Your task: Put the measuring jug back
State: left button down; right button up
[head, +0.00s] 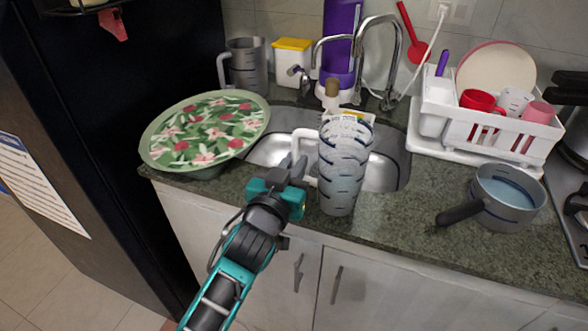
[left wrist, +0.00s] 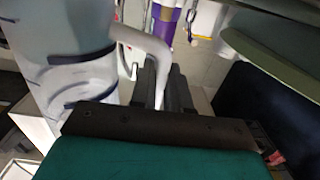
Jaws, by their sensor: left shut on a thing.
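A translucent measuring jug (head: 342,175) with dark markings is upright in front of the sink, its base near the counter's front edge. I cannot tell whether it touches the counter. My left gripper (head: 297,168) is shut on the jug's white handle, on the jug's left side. In the left wrist view the handle (left wrist: 150,45) runs down between the dark fingers (left wrist: 163,88), and the jug's body (left wrist: 75,60) fills the left. A second greyish jug (head: 248,66) stands at the back of the counter, left of the tap. My right gripper is not in view.
The sink (head: 390,172) lies behind the held jug. A floral plate or lid (head: 190,130) is on the left. A white dish rack (head: 490,131) and a grey saucepan (head: 505,198) are on the right. A yellow-lidded tub (head: 292,65) and purple bottle (head: 341,30) stand behind.

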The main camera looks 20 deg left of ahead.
pick_arm(q)
jog(key=shift+f, duration=0.15)
jog(key=shift+f, duration=0.15)
jog(key=c, duration=1.1)
grip_release()
